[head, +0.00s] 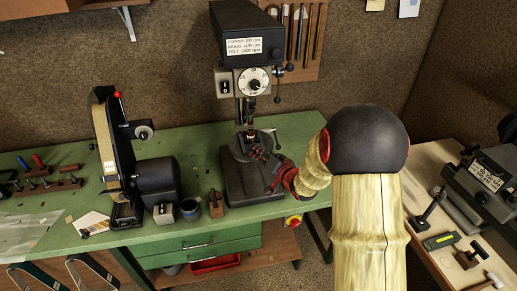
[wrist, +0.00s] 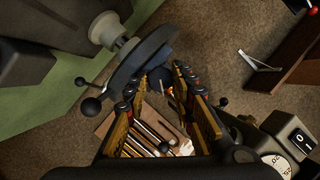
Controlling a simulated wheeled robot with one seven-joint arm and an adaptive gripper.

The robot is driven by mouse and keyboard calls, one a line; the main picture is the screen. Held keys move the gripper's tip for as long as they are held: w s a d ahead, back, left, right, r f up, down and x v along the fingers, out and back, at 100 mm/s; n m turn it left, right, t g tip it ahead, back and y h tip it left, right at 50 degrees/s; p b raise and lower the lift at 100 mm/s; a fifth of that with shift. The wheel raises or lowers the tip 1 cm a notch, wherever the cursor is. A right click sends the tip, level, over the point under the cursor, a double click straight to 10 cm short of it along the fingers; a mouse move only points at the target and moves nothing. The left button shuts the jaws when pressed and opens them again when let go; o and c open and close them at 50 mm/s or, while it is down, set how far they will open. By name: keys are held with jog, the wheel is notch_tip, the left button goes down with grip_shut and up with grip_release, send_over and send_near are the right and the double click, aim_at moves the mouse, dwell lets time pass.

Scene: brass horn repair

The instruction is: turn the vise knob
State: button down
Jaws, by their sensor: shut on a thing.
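My gripper (head: 261,161) reaches in from the right to the round table of the drill press (head: 238,147). In the wrist view my gripper (wrist: 162,80) has its two ribbed fingers on either side of a small blue-grey part at the edge of the dark round table (wrist: 128,68). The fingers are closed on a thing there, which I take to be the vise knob. The knob itself is mostly hidden by the fingers in both views, so its angle cannot be told.
The drill press head (head: 249,50) stands just above. Black ball-ended levers (wrist: 92,107) stick out near the fingers. A side table with tools (head: 425,205) is at right.

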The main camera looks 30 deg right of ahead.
jog(key=m+t, duration=0.1)
jog(key=m, duration=0.1)
jog(key=m+t+y, duration=0.1)
jog(key=m, duration=0.2)
jog(key=f+m+t, duration=0.1)
jog(key=m, duration=0.1)
jog(key=shift+d+m+y, duration=0.1)
jog(key=shift+m+y, duration=0.2)
jog(key=shift+m, duration=0.1)
jog(key=m+t+h+b, duration=0.1)
jog(key=m, duration=0.2)
jog(key=m+t+h+b, duration=0.1)
jog(key=m, duration=0.3)
jog(key=m+t+h+b, duration=0.1)
jog(key=m+b, duration=0.1)
jog(key=m, duration=0.1)
jog(key=shift+a+f+m+t, duration=0.1)
jog(key=shift+a+m+t, duration=0.1)
jog(key=shift+m+t, duration=0.15)
jog(key=shift+m, duration=0.35)
jog(key=c, duration=1.5)
grip_release()
